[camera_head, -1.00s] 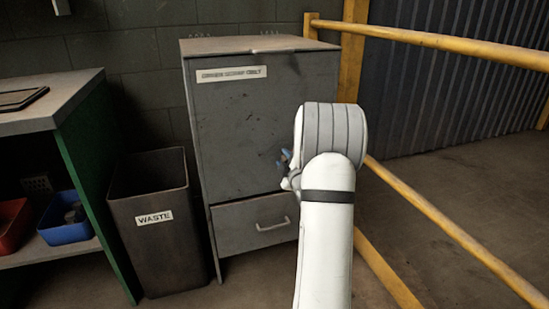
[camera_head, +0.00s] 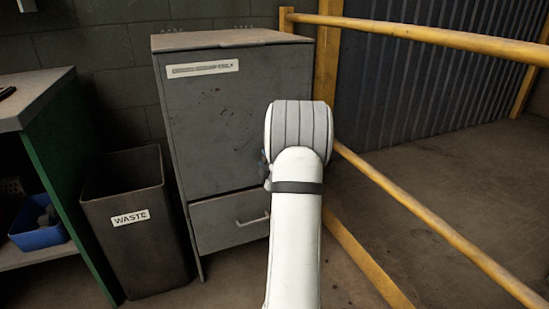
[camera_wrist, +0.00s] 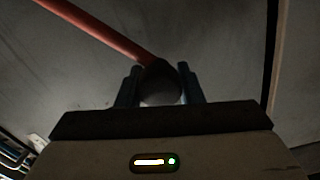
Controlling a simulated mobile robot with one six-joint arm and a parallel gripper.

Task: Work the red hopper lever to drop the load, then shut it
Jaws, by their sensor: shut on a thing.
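In the wrist view, the red hopper lever (camera_wrist: 112,32) runs in from the upper left and ends in a dark round knob (camera_wrist: 160,82). My gripper (camera_wrist: 160,86) is shut on that knob, with one finger on each side of it. The lever slants down to the right in this view. In the head view, the grey cabinet-like hopper (camera_head: 215,120) stands ahead, with a label near its top and a drawer with a handle (camera_head: 252,220) below. My arm covers its right side, and the lever and my fingers are hidden there.
A dark waste bin (camera_head: 130,240) stands left of the hopper. A green-sided bench (camera_head: 65,180) with a blue tray (camera_head: 38,235) is at the far left. Yellow rails (camera_head: 430,220) run along the right. Some bare floor shows between the hopper and the rails.

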